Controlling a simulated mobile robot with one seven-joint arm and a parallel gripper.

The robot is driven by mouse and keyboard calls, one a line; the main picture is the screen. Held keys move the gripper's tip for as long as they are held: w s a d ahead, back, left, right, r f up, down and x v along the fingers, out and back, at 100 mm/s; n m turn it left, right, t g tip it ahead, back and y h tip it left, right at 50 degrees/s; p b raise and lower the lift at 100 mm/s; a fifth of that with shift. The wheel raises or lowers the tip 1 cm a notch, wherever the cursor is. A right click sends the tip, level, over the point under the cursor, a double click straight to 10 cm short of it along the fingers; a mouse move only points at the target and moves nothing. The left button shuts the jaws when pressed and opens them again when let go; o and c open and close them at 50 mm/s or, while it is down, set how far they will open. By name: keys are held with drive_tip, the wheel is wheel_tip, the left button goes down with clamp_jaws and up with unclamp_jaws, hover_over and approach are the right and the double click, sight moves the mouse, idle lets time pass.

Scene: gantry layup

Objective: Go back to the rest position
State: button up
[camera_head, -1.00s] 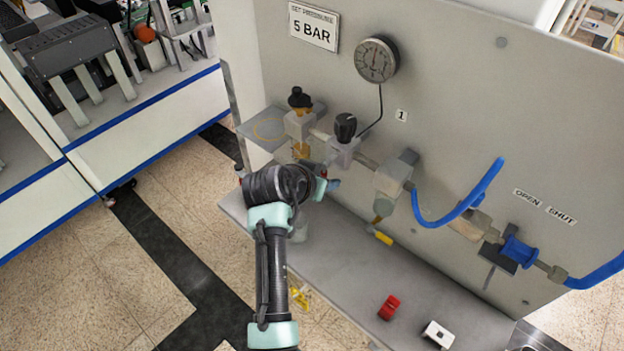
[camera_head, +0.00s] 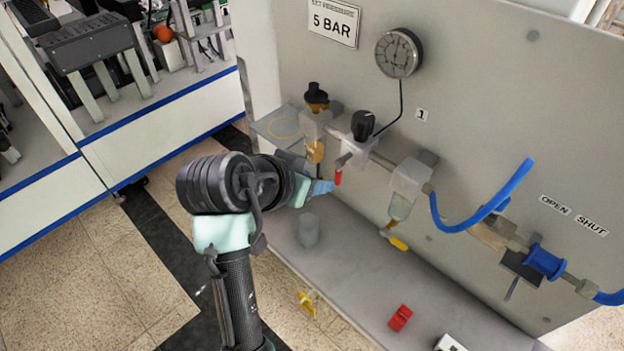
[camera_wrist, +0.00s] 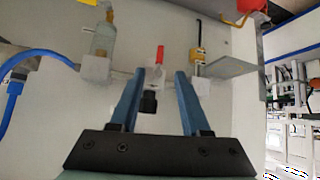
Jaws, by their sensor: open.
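My gripper (camera_wrist: 160,75) is open and empty in the wrist view, its two blue fingers apart. In that view the black regulator knob (camera_wrist: 148,104) and a red-handled part (camera_wrist: 160,54) appear between the fingers, with the panel behind. In the head view the gripper's blue fingertips (camera_head: 322,187) show left of the panel fittings, below the black knob (camera_head: 363,124) and near the red handle (camera_head: 338,177). Whether the fingers touch anything cannot be told. My arm stands at the left of the bench, its wrist hiding part of the shelf behind it.
The pressure gauge (camera_head: 398,53) and "5 BAR" sign (camera_head: 334,20) are on the panel. A blue hose (camera_head: 490,205) and blue valve (camera_head: 544,262) are to the right. A red block (camera_head: 400,318) and a clear cup (camera_head: 308,230) are on the ledge. Floor is open at left.

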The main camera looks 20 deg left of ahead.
idle(0.4)
drive_tip(key=w+d+r+t+y+b, duration=0.15)
drive_tip(key=d+r+t, duration=0.25)
drive_tip(key=r, duration=0.6)
drive_tip(key=w+d+r+t+y+b, duration=0.1)
drive_tip(key=w+d+r+t+b, duration=0.15)
drive_tip(key=r+t, duration=0.45)
drive_tip(key=s+d+r+t+b, duration=0.1)
drive_tip(key=s+d+r+t, duration=0.2)
drive_tip(key=r, duration=0.8)
drive_tip(key=s+d+r+n+t+h+b, duration=0.1)
drive_tip(key=s+d+r+t, duration=0.3)
drive_tip(key=s+d+r, duration=0.3)
drive_tip(key=s+r, duration=0.3)
drive_tip(key=s, duration=0.1)
drive_tip(key=shift+r, duration=0.4)
drive_tip(key=shift+f, duration=0.1)
